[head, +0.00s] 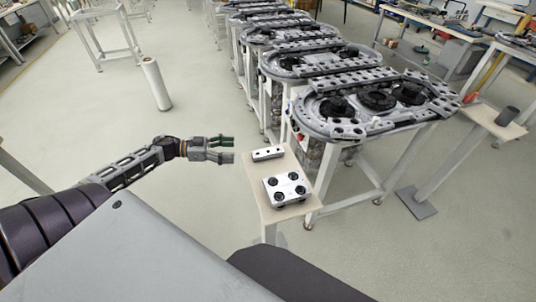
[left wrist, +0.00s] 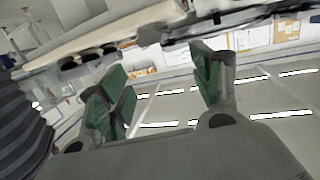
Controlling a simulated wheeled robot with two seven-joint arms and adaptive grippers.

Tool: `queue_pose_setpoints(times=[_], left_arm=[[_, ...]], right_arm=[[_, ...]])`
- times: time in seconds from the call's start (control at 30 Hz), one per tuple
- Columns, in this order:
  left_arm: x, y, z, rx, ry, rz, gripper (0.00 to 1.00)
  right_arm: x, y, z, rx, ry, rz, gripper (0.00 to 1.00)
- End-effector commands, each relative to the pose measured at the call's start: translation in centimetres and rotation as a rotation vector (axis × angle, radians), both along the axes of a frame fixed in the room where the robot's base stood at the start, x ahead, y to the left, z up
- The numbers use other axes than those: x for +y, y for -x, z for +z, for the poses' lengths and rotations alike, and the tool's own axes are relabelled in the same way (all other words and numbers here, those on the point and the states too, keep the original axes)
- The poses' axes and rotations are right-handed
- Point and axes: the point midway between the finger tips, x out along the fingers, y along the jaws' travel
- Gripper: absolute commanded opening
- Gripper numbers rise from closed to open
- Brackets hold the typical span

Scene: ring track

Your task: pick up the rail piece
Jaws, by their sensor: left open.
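The rail piece (head: 267,153) is a small grey-white bar with dark holes. It lies on the small beige side table (head: 258,208), near its back edge, in the head view. My left gripper (head: 229,150) is open and empty, to the left of the rail piece and apart from it. Its green-padded fingers point right, toward the table. In the left wrist view the open fingers (left wrist: 168,90) show with nothing between them; the rail piece cannot be made out there. My right gripper is not in view.
A white block with black round wheels (head: 287,188) sits in front of the rail piece on the same table. A ring track (head: 375,103) on a stand is close behind and right. A white roll (head: 156,84) stands on the floor.

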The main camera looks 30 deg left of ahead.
Motion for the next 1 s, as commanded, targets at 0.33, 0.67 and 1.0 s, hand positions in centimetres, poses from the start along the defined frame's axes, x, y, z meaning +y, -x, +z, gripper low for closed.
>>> queue_pose_setpoints(times=[0.33, 0.67, 1.0], left_arm=[[-0.6, -0.5, -0.1, -0.003, 0.000, 0.000, 0.65], [-2.7, -2.2, -0.5, -0.004, 0.000, 0.000, 0.65], [-4.9, -4.0, -1.0, -0.004, 0.000, 0.001, 0.65]], right_arm=[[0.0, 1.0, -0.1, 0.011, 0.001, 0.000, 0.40], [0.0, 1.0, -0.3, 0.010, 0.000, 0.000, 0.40], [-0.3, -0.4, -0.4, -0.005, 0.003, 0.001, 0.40]])
